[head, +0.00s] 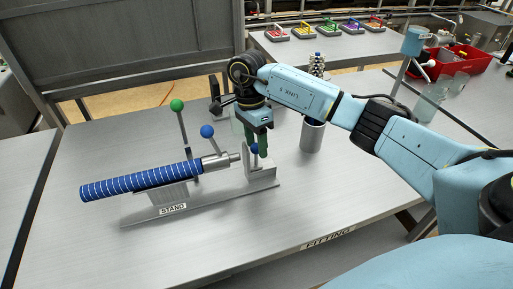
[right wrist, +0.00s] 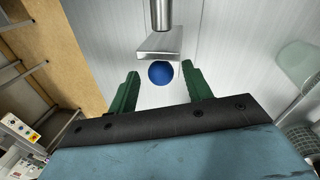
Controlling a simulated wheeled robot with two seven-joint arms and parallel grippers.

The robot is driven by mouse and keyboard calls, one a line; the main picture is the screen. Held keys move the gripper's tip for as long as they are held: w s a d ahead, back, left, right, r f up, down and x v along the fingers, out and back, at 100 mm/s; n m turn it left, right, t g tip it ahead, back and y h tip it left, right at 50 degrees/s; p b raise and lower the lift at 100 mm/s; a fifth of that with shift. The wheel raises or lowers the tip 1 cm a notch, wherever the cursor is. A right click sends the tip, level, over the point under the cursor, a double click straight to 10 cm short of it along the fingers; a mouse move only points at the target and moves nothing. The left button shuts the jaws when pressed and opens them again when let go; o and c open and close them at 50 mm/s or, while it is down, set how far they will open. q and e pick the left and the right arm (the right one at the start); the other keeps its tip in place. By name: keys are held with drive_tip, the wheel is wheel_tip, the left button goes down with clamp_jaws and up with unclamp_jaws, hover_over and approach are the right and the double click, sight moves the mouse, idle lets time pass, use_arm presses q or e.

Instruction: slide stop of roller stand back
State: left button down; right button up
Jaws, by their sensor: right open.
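The roller stand (head: 150,215) is a long grey base marked STAND on the table. It carries a blue roller with white stripes (head: 140,180) and a metal shaft end at its right. The stop (head: 262,180), a grey metal block with a blue ball knob (head: 255,149), sits at the base's right end, close to the shaft tip. My right gripper (head: 258,150) points down over the stop with its green fingers open. In the right wrist view the blue knob (right wrist: 160,73) shows between the open fingers (right wrist: 160,80), with clear space on both sides. My left gripper is not in view.
Levers with a green ball (head: 177,105) and a blue ball (head: 207,131) rise behind the roller. A grey cylinder (head: 312,134) stands behind the stop to the right. Glass beakers (head: 430,101) and a red bin (head: 462,60) are farther right. The table front is clear.

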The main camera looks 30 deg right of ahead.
drive_tip(key=shift+s+f, duration=0.1)
drive_tip(key=shift+f, duration=1)
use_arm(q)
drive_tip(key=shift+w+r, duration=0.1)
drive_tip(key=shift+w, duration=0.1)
use_arm(e)
clamp_jaws()
